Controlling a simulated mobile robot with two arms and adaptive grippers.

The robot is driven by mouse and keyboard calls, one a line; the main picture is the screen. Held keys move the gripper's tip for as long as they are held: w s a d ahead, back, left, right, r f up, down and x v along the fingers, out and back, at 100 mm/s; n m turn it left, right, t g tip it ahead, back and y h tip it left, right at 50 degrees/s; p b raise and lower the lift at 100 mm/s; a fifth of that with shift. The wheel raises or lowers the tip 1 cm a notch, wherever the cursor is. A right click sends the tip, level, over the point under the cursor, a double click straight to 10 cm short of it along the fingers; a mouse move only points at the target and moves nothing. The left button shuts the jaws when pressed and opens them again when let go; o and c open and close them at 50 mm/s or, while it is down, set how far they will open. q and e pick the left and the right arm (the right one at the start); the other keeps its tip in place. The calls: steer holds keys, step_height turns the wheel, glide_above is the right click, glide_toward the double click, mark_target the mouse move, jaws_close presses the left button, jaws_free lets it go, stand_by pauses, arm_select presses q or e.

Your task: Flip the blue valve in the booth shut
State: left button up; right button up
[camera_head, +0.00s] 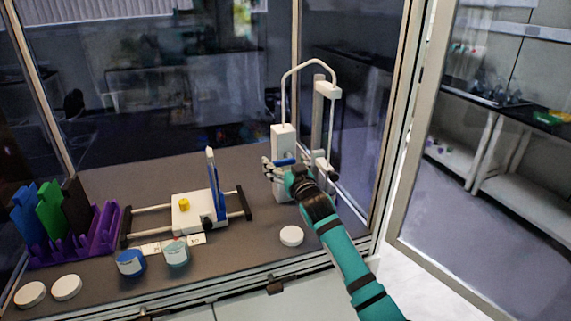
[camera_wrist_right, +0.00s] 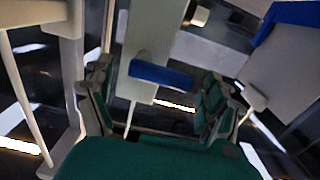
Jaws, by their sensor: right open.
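The blue valve (camera_head: 286,161) is a small blue handle on the white apparatus (camera_head: 284,140) in the booth's right part. In the right wrist view the blue handle (camera_wrist_right: 160,74) lies crosswise on a white body, between my open fingers and ahead of them. My right gripper (camera_head: 276,169) is at the valve in the head view; its fingers also show in the right wrist view (camera_wrist_right: 156,98). They are apart, and I cannot tell whether either touches the handle. My left gripper is not in view.
A white bent tube (camera_head: 308,62) and upright column (camera_head: 325,125) rise beside the valve. A white device (camera_head: 193,212) with a blue panel stands left. A purple rack (camera_head: 75,240), two jars and several white lids stand toward the front. The booth's right frame (camera_head: 391,140) is near my arm.

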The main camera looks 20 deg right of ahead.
steer(key=shift+s, duration=0.1)
steer(key=s, duration=1.2)
steer(key=shift+d, duration=0.2)
steer(key=shift+w, duration=0.1)
